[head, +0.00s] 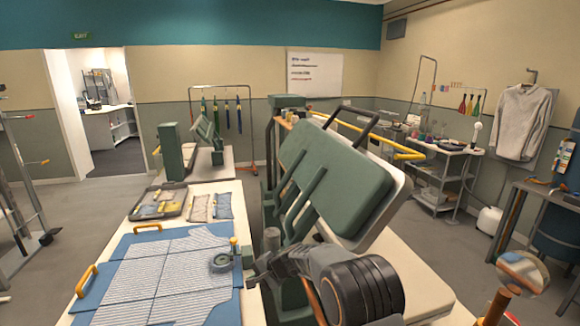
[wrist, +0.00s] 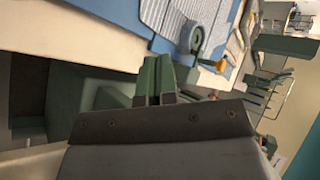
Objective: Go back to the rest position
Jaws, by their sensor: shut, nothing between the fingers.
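My gripper (head: 256,272) is low in the middle of the head view, over the gap between the pale left table and the green padded press. My dark arm reaches to it from the lower right. In the wrist view my gripper (wrist: 157,78) shows two green fingers side by side, shut with nothing between them. In the head view its tips are partly dark and small, close to the right edge of the blue board (head: 150,250). A round grey tape-like roll (head: 222,262) lies on that board beside the gripper. The roll also shows in the wrist view (wrist: 191,37).
The green padded press (head: 335,180) stands tilted up just behind and right of my gripper. Striped cloth pieces (head: 165,275) lie on the blue board. A tray (head: 158,203) sits behind it. A garment rail (head: 222,88) stands at the back. Open floor (head: 435,240) shows at right.

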